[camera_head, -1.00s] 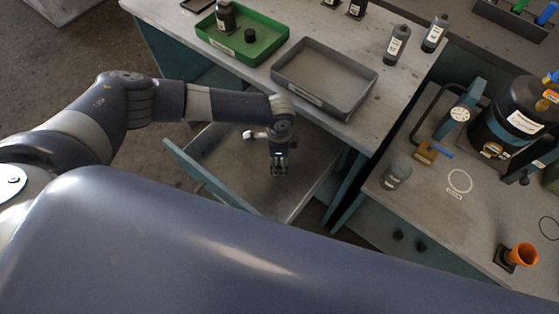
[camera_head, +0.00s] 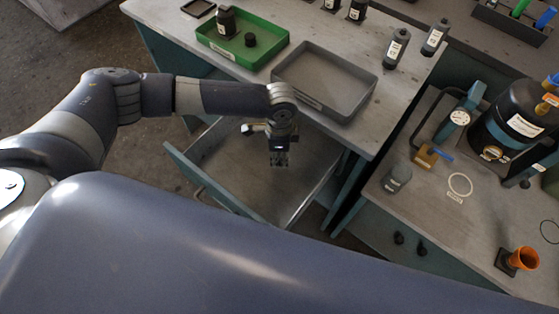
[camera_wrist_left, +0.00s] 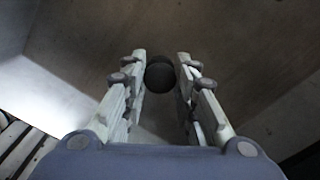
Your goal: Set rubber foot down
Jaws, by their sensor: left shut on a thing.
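My left gripper (camera_head: 279,163) points down over the inside of an open drawer (camera_head: 232,172). In the left wrist view its two pale fingers (camera_wrist_left: 160,88) are shut on a dark round rubber foot (camera_wrist_left: 160,74), which sits between the fingertips. The brown-grey drawer floor (camera_wrist_left: 225,40) lies beyond the foot. I cannot tell how high the foot is above the floor. The foot is too small to make out in the head view. My right gripper is not in view.
A green tray (camera_head: 275,48) holds a dark bottle (camera_head: 227,20) and a small black round piece (camera_head: 250,40). An empty grey tray (camera_head: 365,92) stands on the bench edge beside the drawer. The drawer floor around the gripper looks clear.

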